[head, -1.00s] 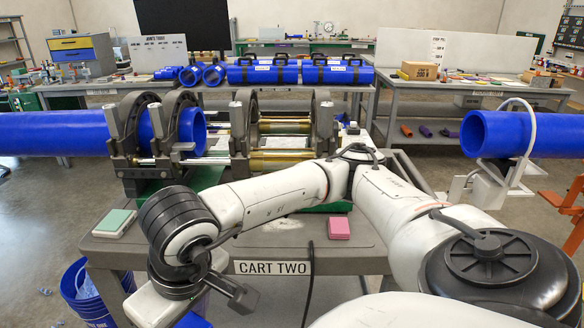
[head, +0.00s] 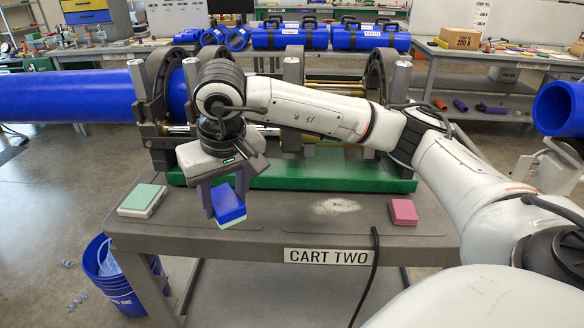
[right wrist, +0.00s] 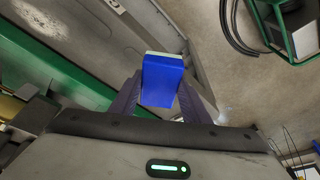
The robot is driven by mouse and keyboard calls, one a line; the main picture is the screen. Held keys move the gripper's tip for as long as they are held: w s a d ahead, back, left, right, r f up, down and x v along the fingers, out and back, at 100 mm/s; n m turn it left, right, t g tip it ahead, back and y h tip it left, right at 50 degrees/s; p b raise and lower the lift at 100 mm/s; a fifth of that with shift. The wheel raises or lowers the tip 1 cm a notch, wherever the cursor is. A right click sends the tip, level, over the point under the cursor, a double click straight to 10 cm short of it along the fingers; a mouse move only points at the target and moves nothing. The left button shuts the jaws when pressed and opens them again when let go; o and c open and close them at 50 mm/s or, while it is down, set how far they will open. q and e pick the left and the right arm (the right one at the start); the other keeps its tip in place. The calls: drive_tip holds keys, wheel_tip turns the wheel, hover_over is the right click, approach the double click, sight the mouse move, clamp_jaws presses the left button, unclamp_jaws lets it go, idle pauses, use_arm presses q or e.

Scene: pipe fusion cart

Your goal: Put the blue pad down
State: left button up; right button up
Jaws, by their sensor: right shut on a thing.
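My right gripper (head: 228,202) is shut on the blue pad (head: 230,205), a blue block with a pale green-white layer along one edge. It holds the pad over the front left part of the cart top (head: 290,215). Whether the pad touches the surface is hard to tell. In the right wrist view the pad (right wrist: 162,82) sits between the two dark fingers (right wrist: 160,95). My left gripper is in neither view.
A green-topped pad (head: 142,199) lies at the cart's left corner and a pink pad (head: 403,212) lies to the right. The pipe clamp machine (head: 290,165) stands behind. A blue bucket (head: 113,275) stands on the floor. The cart top between the pads has bare room.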

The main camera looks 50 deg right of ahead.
drive_tip(key=w+d+m+b, duration=0.3)
drive_tip(key=w+d+b, duration=0.2)
drive_tip(key=w+d, duration=0.35)
drive_tip(key=shift+g+h, duration=0.3)
drive_tip(key=shift+h, duration=0.1)
drive_tip(key=f, duration=0.2)
drive_tip(key=d+f+b, duration=0.1)
drive_tip(key=f, duration=0.2)
drive_tip(key=shift+s, duration=0.15)
drive_tip(key=shift+f, duration=2.4)
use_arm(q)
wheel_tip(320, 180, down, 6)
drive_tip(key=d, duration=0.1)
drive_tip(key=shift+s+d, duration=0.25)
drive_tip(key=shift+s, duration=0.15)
use_arm(e)
drive_tip(key=shift+r, duration=0.1)
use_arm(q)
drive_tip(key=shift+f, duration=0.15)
use_arm(e)
drive_tip(key=o, duration=0.9)
drive_tip(key=shift+f, duration=0.2)
drive_tip(key=shift+o, duration=0.2)
drive_tip(key=shift+r, duration=0.1)
